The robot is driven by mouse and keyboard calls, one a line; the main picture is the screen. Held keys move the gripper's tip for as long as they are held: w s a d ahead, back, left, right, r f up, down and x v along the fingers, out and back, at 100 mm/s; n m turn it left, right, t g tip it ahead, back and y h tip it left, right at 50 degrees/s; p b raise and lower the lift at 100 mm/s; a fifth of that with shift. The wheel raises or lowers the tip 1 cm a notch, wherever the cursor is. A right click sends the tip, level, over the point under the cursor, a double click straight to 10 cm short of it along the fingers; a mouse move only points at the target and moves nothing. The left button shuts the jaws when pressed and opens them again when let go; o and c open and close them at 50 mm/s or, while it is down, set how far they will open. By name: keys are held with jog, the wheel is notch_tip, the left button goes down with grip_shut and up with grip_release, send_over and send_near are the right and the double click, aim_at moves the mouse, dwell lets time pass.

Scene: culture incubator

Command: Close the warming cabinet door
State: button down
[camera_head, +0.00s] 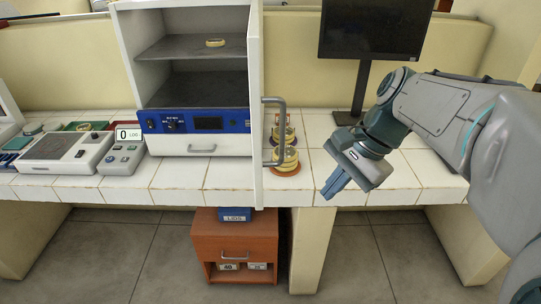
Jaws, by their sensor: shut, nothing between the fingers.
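The warming cabinet (197,147) is white with a blue control panel and stands on the tiled bench, left of centre. Its door (257,60) is open and juts out toward me from the cabinet's right side, seen nearly edge-on. A grey bar handle (283,132) is on the door's right face. A round dish (215,43) sits on the upper shelf inside. My gripper (334,188) is shut and empty, pointing down and to the left, over the bench's front edge. It is to the right of the door and handle, apart from both.
Stacked glass items (286,157) stand behind the handle. A dark monitor (376,30) is at the back right. Instruments (62,150) and a small display unit (125,155) fill the bench's left. An orange drawer unit (236,244) stands below. Clear tiles lie near my gripper.

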jog(key=w+r+m+y+b, duration=0.1)
jog(key=w+r+m+y, duration=0.3)
jog(key=w+m, duration=0.3)
jog(key=a+f, duration=0.6)
jog(key=a, duration=0.4)
jog(key=shift+f+g+p, duration=0.2)
jog(key=shift+g+p, duration=0.1)
jog(key=shift+g, duration=0.1)
jog(key=shift+a, duration=0.1)
